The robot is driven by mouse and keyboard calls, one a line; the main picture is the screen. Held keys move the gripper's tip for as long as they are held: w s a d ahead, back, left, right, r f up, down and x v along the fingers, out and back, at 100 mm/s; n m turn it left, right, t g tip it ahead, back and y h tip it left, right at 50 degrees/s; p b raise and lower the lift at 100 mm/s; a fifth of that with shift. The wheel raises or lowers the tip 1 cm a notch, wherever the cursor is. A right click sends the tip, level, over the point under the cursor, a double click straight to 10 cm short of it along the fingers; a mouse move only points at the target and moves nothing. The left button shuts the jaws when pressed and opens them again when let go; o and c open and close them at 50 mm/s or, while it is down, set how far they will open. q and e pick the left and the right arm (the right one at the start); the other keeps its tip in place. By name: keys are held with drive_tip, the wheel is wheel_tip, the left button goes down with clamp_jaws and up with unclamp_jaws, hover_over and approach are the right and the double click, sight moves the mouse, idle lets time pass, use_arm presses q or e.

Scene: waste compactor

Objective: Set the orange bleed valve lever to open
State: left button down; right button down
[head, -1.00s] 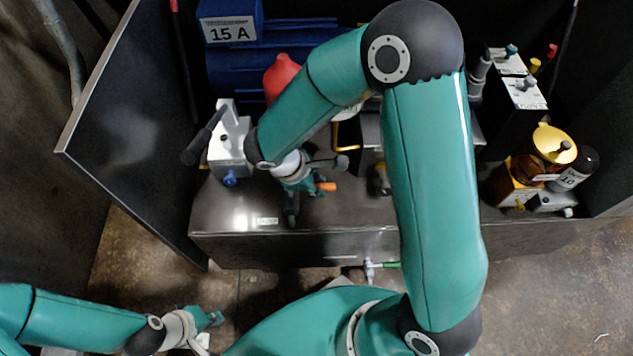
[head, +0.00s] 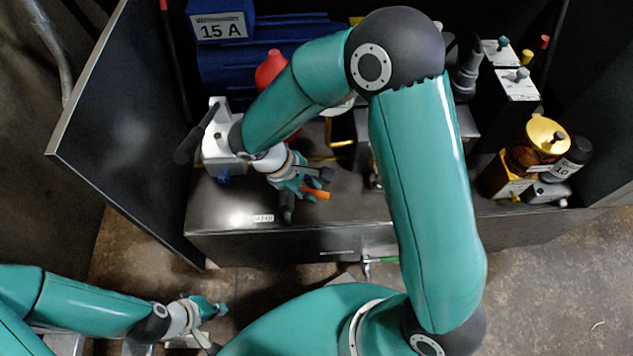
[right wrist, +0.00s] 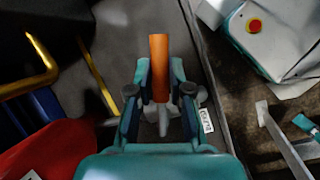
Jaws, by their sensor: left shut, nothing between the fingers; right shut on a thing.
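The orange bleed valve lever (head: 316,194) sticks out to the right and slightly toward the front, above the dark cabinet top in the head view. In the right wrist view the lever (right wrist: 158,62) stands between my fingers, its orange end reaching beyond them. My right gripper (head: 308,184) is shut on the lever; it also shows in the right wrist view (right wrist: 158,88). The fingers and arm hide most of the valve body. My left gripper (head: 214,309) is shut and empty, low over the floor at the lower left, away from the valve.
A grey-white unit with a black handle (head: 218,138) stands left of my right wrist, and a red rounded part (head: 271,68) behind it. Yellow bars (head: 340,143) lie behind the gripper. Bottles (head: 571,160) stand at right. A dark panel (head: 120,130) bounds the left.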

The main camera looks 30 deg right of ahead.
drive_tip(key=a+m+g+y+p, duration=0.1)
drive_tip(key=a+m+y, duration=0.3)
drive_tip(key=m, duration=0.9)
drive_tip(key=shift+a+g+y, duration=0.3)
drive_tip(key=shift+a+g, duration=0.6)
drive_tip(key=shift+a, duration=0.5)
drive_tip(key=shift+r+m, duration=0.1)
drive_tip(key=shift+m, duration=0.2)
drive_tip(key=c, duration=1.1)
unclamp_jaws()
drive_tip(key=shift+c, duration=0.2)
drive_tip(key=shift+o, duration=0.3)
drive_tip(key=shift+s, duration=0.1)
